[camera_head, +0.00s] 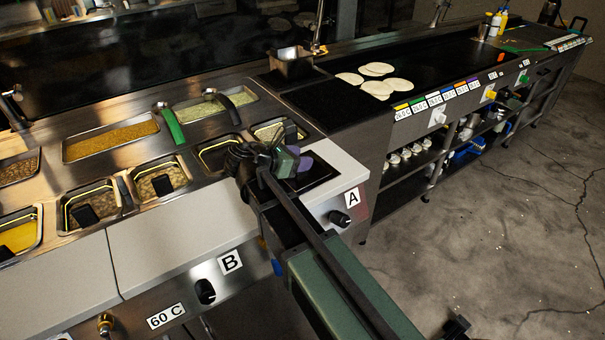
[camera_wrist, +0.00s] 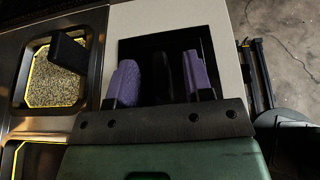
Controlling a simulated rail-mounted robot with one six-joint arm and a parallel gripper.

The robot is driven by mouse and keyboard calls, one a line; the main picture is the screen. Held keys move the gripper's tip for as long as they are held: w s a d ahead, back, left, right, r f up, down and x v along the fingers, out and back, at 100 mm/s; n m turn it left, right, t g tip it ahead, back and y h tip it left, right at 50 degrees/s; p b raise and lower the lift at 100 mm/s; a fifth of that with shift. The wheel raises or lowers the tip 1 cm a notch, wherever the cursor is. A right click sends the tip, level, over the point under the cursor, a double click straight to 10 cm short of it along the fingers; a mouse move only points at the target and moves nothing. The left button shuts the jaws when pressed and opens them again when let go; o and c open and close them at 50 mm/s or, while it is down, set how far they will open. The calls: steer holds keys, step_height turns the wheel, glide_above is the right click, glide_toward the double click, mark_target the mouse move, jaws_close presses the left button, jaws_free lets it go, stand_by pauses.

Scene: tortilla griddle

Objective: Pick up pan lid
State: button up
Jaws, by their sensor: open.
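A flat black square (camera_wrist: 182,45) is set in the pale counter in the wrist view, and its edge shows beside my gripper in the head view (camera_head: 322,172). A dark upright shape (camera_wrist: 163,72), like a handle, shows on it between my fingers. It is too dark to tell whether this is the pan lid or part of it. My gripper (camera_wrist: 161,78) has purple fingers, open, one on each side of the dark shape, with gaps visible. In the head view my gripper (camera_head: 297,147) is over the counter by the label A.
Food pans with black handles (camera_head: 162,183) sit left of my gripper; one pan (camera_wrist: 55,80) is close by in the wrist view. A green-handled utensil (camera_head: 173,125) lies on a larger tray. Tortillas (camera_head: 377,69) lie on the dark griddle at the back.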

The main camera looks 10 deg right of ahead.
steer(key=shift+w+d+f, duration=0.3)
steer(key=shift+d, duration=0.3)
jaws_close()
steer(key=shift+r, duration=0.1)
step_height(320, 180, up, 20)
steer(key=p, duration=2)
